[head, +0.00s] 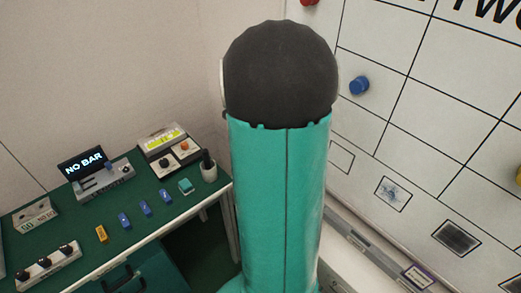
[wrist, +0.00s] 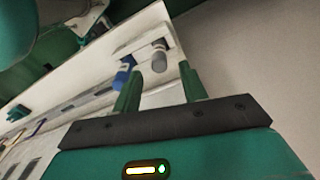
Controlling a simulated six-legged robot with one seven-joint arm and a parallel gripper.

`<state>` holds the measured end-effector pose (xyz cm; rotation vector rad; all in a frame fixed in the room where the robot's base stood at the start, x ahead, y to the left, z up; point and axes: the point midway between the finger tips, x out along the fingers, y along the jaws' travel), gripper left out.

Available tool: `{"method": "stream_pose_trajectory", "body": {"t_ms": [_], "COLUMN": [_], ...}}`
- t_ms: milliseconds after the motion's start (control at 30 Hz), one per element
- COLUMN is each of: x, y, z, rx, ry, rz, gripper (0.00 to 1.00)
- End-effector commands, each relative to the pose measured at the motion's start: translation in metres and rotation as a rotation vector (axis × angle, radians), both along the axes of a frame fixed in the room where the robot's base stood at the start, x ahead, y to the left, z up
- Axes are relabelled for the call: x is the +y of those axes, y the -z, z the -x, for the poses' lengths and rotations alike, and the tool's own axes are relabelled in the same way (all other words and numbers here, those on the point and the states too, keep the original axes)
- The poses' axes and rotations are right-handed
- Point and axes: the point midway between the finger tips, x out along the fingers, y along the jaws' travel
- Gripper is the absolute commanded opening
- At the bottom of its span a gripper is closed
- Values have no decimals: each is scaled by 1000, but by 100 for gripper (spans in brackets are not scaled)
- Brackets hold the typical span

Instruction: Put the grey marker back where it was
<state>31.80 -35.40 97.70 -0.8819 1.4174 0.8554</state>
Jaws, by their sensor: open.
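In the wrist view, my gripper (wrist: 160,72) is open, its two green fingers apart. A grey marker (wrist: 158,60) shows between the fingertips, at a pale ledge or panel (wrist: 150,30). Whether a finger touches it I cannot tell. A blue marker (wrist: 122,76) is just left of it, beside the left finger. In the head view my own green arm with its dark rounded joint fills the middle, and neither my gripper nor the grey marker can be made out there.
A whiteboard (head: 405,110) with a black grid and a blue magnet (head: 359,86) stands at right, a narrow tray (head: 372,253) below it.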

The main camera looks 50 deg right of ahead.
Motion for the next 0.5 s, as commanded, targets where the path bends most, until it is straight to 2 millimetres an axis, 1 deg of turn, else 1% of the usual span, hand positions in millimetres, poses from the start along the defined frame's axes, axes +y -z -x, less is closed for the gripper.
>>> {"method": "stream_pose_trajectory", "body": {"t_ms": [33,200,333,500], "x": [0,1,2,2], "y": [-13,-45,-58,-63], "z": [-1,-1,-1,-1], "rx": [-4,-3,0,0], "ry": [-1,-1,-1,-1], "rz": [4,4,1,0], "gripper": [42,42,42,42]}}
